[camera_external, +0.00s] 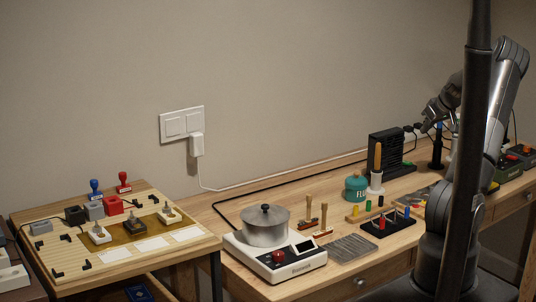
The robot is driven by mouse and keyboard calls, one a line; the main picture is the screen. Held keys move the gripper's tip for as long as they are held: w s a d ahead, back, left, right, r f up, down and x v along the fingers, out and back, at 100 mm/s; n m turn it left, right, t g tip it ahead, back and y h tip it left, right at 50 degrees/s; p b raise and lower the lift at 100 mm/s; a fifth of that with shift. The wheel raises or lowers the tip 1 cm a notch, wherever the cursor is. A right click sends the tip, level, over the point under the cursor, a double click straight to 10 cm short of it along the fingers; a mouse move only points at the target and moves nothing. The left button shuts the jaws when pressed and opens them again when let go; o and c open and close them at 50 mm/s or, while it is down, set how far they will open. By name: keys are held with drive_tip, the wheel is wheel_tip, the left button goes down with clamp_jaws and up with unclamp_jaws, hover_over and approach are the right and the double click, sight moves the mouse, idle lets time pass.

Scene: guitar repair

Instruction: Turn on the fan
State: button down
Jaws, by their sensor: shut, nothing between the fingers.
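The fan looks to be the black upright box with a slatted front (385,146), standing at the back of the wooden workbench near the wall. A soldering-iron-like tool with an orange handle stands in front of it and hides part of its face. My gripper (425,126) is just right of and slightly above the fan, pointing down and left, with its fingers shut and empty. It seems apart from the fan, but the depth is hard to judge. The fan's switch is too small to make out.
A cable runs along the back. A dark post crosses the view.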

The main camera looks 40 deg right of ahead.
hover_over(407, 162)
drive_tip(key=s, duration=0.2)
wheel_tip(407, 162, down, 7)
wheel_tip(407, 162, down, 3)
drive_tip(key=shift+s+d+f, duration=0.1)
drive_tip(key=shift+d+f, duration=0.05)
drive_tip(key=shift+f, duration=0.05)
drive_tip(key=shift+s+f, duration=0.1)
drive_tip(key=shift+f, duration=0.45)
drive_tip(key=shift+s+f, duration=0.2)
drive_tip(key=shift+f, duration=0.25)
drive_tip(key=shift+r, duration=0.2)
drive_tip(key=shift+r, duration=0.65)
drive_tip(key=shift+r, duration=0.1)
